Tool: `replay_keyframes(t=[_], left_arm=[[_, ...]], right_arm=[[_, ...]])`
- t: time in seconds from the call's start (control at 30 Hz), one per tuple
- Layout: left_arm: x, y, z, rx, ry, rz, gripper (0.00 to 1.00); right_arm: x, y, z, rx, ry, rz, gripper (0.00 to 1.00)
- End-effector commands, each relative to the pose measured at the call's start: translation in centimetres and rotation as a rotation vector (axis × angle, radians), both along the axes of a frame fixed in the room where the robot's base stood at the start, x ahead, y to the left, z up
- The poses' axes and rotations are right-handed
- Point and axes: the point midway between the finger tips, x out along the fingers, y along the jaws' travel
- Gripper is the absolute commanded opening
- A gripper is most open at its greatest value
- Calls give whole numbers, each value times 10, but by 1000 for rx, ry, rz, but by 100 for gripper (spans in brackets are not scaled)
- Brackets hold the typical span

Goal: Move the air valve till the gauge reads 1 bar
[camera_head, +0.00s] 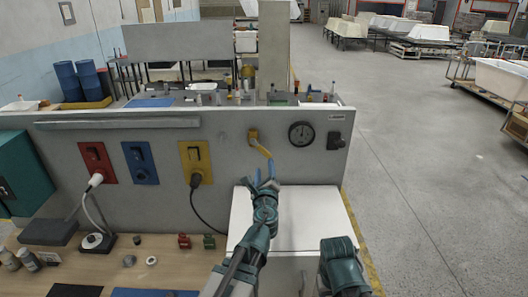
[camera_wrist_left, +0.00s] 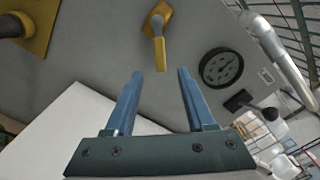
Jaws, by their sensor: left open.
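The air valve (camera_head: 258,143) is a yellow lever on a yellow plate on the grey panel. In the head view its handle slants down to the right. The valve also shows in the left wrist view (camera_wrist_left: 158,38), its handle end just beyond my fingertips. The round dark gauge (camera_head: 301,134) is on the panel to the right of the valve, and it is also in the left wrist view (camera_wrist_left: 221,67). Its needle is too small to read. My left gripper (camera_head: 265,170) is open and empty below the handle; its two blue fingers (camera_wrist_left: 160,73) are apart, with no visible grip.
A white cabinet (camera_head: 305,215) stands under my left gripper. A dark switch box (camera_head: 336,140) is right of the gauge.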

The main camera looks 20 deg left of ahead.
Motion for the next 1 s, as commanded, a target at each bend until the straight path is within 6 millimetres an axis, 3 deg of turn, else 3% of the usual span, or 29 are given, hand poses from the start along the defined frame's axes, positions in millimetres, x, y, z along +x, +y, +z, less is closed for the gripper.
replay_keyframes(t=[0.5,0.67,0.93,1.0], left_arm=[[97,27,0,0,0,1,55],[109,31,0,-1,0,1,55],[109,32,0,-1,0,0,55],[109,32,0,-1,0,0,42]], right_arm=[[0,0,0,0,0,0,50],[0,0,0,0,0,0,50],[0,0,0,0,0,0,50],[0,0,0,0,0,0,50]])
